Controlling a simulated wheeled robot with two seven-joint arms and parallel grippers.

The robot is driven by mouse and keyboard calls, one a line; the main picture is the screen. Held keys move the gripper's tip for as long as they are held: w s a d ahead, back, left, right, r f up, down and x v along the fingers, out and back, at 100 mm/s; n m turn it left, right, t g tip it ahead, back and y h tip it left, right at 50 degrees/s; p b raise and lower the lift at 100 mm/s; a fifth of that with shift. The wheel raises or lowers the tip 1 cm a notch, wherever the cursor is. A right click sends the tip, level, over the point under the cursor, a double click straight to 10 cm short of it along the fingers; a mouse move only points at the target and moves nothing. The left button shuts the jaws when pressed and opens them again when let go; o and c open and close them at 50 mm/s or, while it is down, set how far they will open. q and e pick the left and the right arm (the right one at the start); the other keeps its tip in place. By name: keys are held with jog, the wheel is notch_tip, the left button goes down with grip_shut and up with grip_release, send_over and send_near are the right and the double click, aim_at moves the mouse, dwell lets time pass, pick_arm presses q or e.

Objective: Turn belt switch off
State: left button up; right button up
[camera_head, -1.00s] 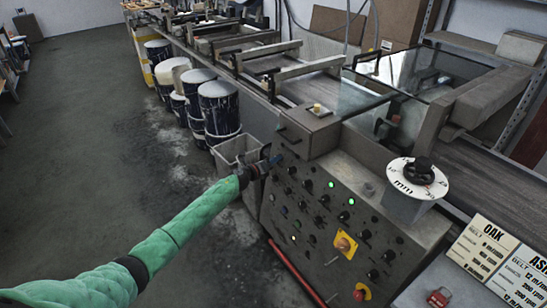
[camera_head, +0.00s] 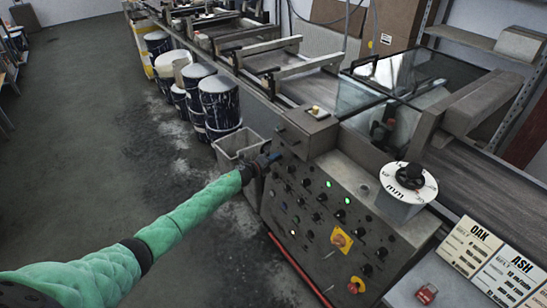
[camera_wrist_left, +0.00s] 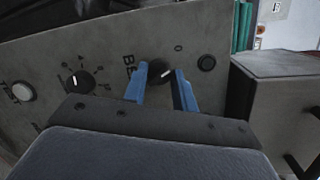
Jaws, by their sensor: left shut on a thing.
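The control panel (camera_head: 318,215) is a grey sloping face with several black knobs and lit green lamps. My left gripper (camera_head: 272,160) is at the panel's upper left corner. In the left wrist view its blue fingers (camera_wrist_left: 161,80) are shut on a black rotary knob, the belt switch (camera_wrist_left: 157,70), one finger on each side. A white pointer mark shows on the knob. Beside it are the partly hidden letters "BE" and a "0" at upper right. In the head view the gripper hides this knob. My right gripper is not in view.
Another black knob (camera_wrist_left: 80,82) and a white button (camera_wrist_left: 21,91) lie left of the switch; a dark round fitting (camera_wrist_left: 206,63) lies right. A yellow-backed switch (camera_head: 341,240) sits lower on the panel. A grey bin (camera_head: 238,147) and paint drums (camera_head: 219,104) stand beyond the gripper.

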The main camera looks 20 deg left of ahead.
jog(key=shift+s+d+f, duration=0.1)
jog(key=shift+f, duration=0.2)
pick_arm(q)
jog(key=o, duration=1)
jog(key=shift+c, duration=0.2)
jog(key=shift+a, duration=0.1)
jog(key=b+v, duration=0.1)
jog(key=v, duration=0.6)
jog(key=shift+s+b, duration=0.3)
jog(key=shift+s, duration=0.1)
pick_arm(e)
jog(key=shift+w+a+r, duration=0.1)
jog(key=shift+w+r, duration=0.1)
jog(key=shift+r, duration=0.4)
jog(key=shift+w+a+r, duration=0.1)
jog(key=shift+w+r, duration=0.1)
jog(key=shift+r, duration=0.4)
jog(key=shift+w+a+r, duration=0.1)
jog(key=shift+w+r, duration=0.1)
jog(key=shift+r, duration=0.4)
